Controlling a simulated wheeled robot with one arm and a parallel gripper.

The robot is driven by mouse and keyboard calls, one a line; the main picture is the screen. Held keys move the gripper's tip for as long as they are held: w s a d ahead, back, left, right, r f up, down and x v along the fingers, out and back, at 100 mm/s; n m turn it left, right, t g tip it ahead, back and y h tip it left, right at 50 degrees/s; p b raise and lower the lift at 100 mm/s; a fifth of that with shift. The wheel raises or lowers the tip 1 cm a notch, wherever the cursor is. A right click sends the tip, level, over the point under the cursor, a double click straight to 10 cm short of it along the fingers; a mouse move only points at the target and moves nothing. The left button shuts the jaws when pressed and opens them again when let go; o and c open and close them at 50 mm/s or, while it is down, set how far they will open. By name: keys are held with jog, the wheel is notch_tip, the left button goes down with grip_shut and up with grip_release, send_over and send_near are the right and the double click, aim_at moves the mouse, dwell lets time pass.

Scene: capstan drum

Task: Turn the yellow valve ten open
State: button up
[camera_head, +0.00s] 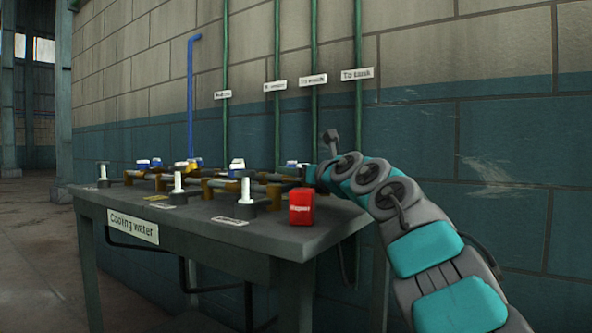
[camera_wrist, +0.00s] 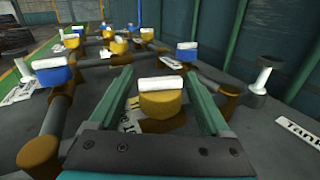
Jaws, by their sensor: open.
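A yellow valve (camera_wrist: 162,104) with a white bar handle (camera_wrist: 161,84) on top stands in the middle of the wrist view. My gripper (camera_wrist: 157,74) is open, with one teal finger on each side of this valve in the picture. I see gaps between the fingers and the valve. I cannot tell whether the fingertips are level with it. A label beside the valve is mostly hidden, and I cannot read its number. In the head view my arm reaches over the table's right end, and my gripper is hard to make out there.
The dark table (camera_head: 270,235) carries brown pipes, several other valves and white-topped posts. A blue valve (camera_wrist: 52,74) stands left of my gripper and another blue valve (camera_wrist: 187,51) beyond it. A wall with green pipes rises behind.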

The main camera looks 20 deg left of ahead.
jog(key=shift+w+a, duration=0.4)
jog(key=shift+w, duration=0.1)
grip_shut()
dwell(0.5)
jog(key=shift+p, duration=0.3)
jog(key=shift+s+a+r+n+g+y+p, duration=0.1)
jog(key=shift+n+g+y+p, duration=0.45)
jog(key=shift+g, duration=0.25)
jog(key=shift+s+a+r+n+g+y+p, duration=0.1)
jog(key=shift+n+g+y+p, duration=0.25)
jog(key=shift+n+g+y, duration=0.4)
jog(key=shift+s+f+g, duration=0.1)
jog(key=shift+f+g, duration=0.1)
jog(key=shift+g, duration=0.15)
